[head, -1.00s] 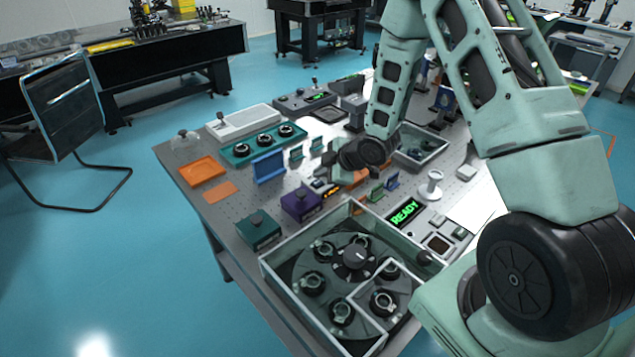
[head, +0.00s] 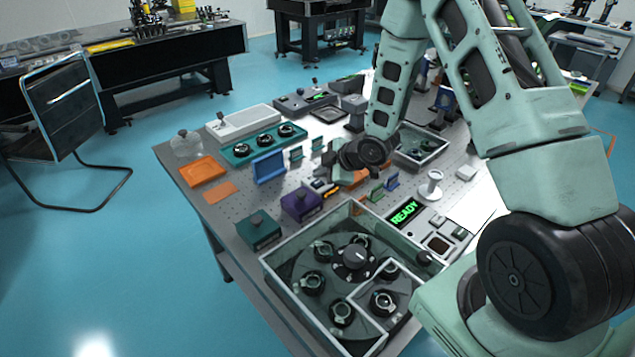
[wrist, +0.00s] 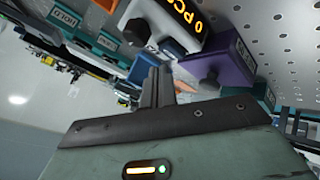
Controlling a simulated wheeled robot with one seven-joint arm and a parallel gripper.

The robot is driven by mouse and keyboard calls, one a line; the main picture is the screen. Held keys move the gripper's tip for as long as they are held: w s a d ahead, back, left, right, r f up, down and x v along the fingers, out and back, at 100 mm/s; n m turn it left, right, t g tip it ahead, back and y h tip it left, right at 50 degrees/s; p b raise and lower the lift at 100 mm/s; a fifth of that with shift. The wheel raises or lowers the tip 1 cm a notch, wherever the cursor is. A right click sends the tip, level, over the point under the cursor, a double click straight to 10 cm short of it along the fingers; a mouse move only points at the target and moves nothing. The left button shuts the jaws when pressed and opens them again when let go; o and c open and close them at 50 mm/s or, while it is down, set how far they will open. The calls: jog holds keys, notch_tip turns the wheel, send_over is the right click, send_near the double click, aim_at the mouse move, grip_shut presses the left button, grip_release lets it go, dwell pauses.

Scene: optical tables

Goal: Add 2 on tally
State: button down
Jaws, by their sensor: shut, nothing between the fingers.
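The tally (wrist: 182,22) is a small box with an orange lit display reading "0 PCS" and a dark round knob or button on its front in the wrist view. In the head view the tally (head: 330,192) sits near the middle of the table, beside the purple box. My gripper (wrist: 156,75) is shut and empty, its fingertips just short of the tally's front in the wrist view. In the head view my gripper (head: 325,172) is just above and behind the tally, partly hidden by my wrist. Whether the fingers touch the tally cannot be told.
A purple box (head: 299,203) and a dark green box (head: 258,230) stand close by. A walled carousel tray (head: 292,309) fills the near corner. A green READY display (head: 405,212) is to the right. A blue upright plate (head: 268,167) and an orange tray (head: 202,170) are left.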

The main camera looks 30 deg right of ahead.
aim_at(321, 184)
jog(key=shift+f, duration=0.15)
jog(key=shift+f+b, duration=0.3)
jog(key=shift+b, duration=0.15)
jog(key=shift+f+b, duration=0.45)
dwell(0.6)
jog(key=shift+r, duration=0.1)
jog(key=shift+r+p, duration=0.6)
jog(key=shift+r, duration=0.2)
jog(key=shift+r+p, duration=1.85)
jog(key=shift+r, duration=0.7)
